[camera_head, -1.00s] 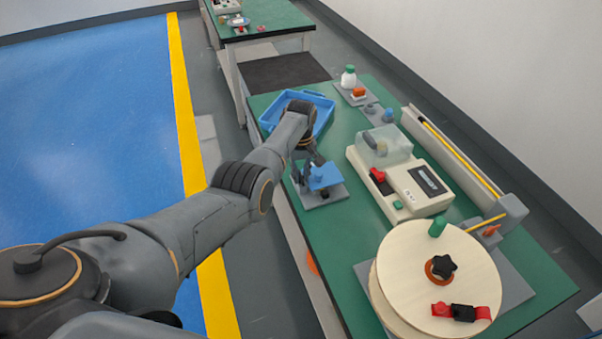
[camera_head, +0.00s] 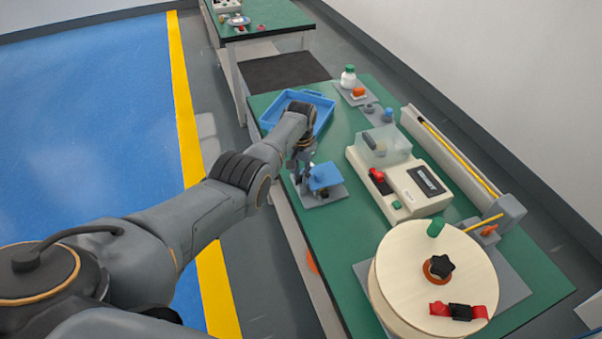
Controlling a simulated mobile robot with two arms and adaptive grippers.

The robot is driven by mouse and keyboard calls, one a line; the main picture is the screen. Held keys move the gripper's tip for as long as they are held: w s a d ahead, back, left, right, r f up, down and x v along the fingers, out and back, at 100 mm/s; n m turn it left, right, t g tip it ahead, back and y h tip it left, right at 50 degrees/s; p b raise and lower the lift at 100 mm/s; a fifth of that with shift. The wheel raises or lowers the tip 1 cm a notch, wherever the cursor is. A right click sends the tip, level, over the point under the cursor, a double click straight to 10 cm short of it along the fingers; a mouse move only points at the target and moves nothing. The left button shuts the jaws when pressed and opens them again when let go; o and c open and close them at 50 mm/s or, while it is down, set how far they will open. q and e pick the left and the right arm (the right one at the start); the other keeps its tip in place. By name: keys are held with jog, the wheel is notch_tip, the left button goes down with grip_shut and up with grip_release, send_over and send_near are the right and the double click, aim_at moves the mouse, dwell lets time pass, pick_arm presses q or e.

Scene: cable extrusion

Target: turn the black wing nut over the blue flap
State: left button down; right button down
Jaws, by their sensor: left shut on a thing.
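The blue flap (camera_head: 324,179) is part of a small fixture on a grey base plate (camera_head: 333,193), near the left edge of the green table. A small dark part (camera_head: 323,193) shows at the flap's front edge. My left gripper (camera_head: 301,178) points down at the left side of the flap, with its fingers close together. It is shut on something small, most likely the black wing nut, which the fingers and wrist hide. How far the wing nut is turned cannot be seen. My right gripper is not in view.
A blue tray (camera_head: 322,104) lies behind my wrist. A cream device with a clear cover (camera_head: 384,145) stands to the right. A large pale reel (camera_head: 405,252) with a black star knob (camera_head: 442,266) fills the front right. Green table surface is free between fixture and device.

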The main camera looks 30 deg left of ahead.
pick_arm(q)
jog(key=m, duration=0.6)
jog(key=shift+m, duration=0.4)
dwell(0.4)
jog(key=c, duration=1.2)
grip_release()
notch_tip(320, 180, up, 12)
